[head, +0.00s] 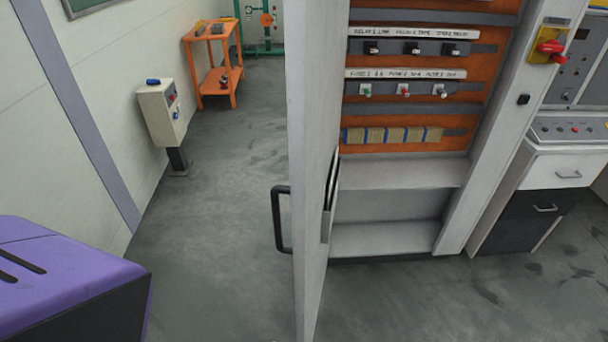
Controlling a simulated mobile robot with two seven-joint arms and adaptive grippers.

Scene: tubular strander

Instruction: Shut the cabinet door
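The cabinet door (303,115) stands wide open and is seen nearly edge-on in the middle of the head view. Its black bar handle (277,220) is on the left face, at about mid-height of the picture's lower half. The cabinet (450,215) is open to the right of the door. Its orange back panel (415,105) carries rows of switches, fuses and a terminal strip, with empty shelves below. A document pocket is on the door's inner face. Neither of my grippers is in view.
A purple and black machine casing (65,270) fills the lower left. A grey control pedestal (162,112) and an orange cart (212,65) stand along the left wall. A control desk (560,170) is at right. The floor (215,215) left of the door is clear.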

